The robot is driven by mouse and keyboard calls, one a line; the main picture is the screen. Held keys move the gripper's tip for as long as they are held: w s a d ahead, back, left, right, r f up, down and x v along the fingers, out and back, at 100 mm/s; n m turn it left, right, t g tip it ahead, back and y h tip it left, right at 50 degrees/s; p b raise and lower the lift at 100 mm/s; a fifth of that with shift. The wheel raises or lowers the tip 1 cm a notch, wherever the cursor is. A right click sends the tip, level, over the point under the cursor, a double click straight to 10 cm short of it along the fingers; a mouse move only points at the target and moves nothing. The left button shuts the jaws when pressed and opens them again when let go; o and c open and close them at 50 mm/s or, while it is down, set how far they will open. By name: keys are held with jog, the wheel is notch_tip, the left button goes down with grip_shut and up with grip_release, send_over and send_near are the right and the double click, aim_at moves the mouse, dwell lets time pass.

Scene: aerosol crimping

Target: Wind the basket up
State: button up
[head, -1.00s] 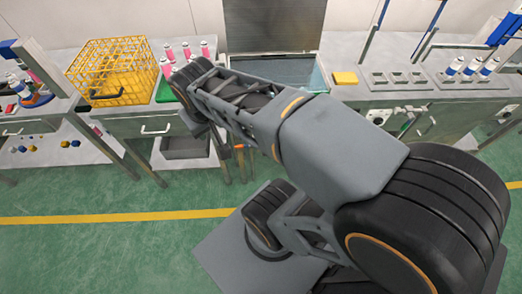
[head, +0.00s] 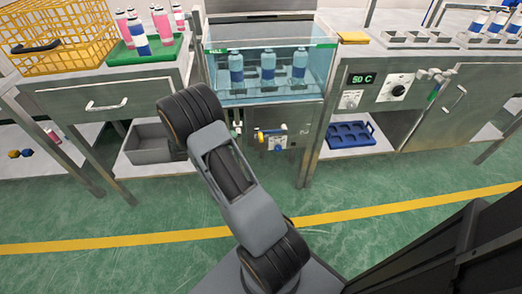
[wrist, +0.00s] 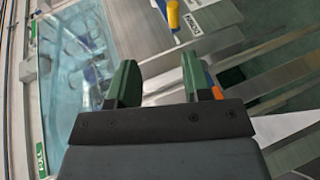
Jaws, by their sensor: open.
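A clear water tank (head: 221,89) stands in the middle of the bench in the head view, with blue-and-white cans (head: 269,68) standing in it. Any basket under them is hard to make out. Below the tank is a small panel with a yellow handle (head: 270,132) and a dial. In the wrist view the tank (wrist: 112,30) is on the left, and a yellow grip (wrist: 173,14) shows at the top beside a white label. My gripper (wrist: 163,82) is open and empty, its green fingers apart, with the yellow grip beyond them. The head view does not show the fingers.
A yellow wire crate (head: 80,45) and a green rack (head: 150,52) of pink bottles stand left of the tank. A grey bin (head: 148,142) and a blue tray (head: 350,134) sit on lower shelves. A control panel (head: 390,90) is to the right.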

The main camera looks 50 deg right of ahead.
aim_at(261, 136)
jog(key=shift+h, duration=0.4)
jog(key=f+b+x, duration=0.1)
jog(key=x, duration=0.4)
jog(key=f+b+x, duration=0.1)
jog(key=x, duration=0.4)
jog(key=w+b+x, duration=0.1)
jog(key=x, duration=0.4)
jog(key=shift+a+f+b, duration=0.2)
jog(key=shift+f+b, duration=0.2)
jog(key=shift+c, duration=0.2)
grip_shut()
jog(key=shift+f, duration=0.1)
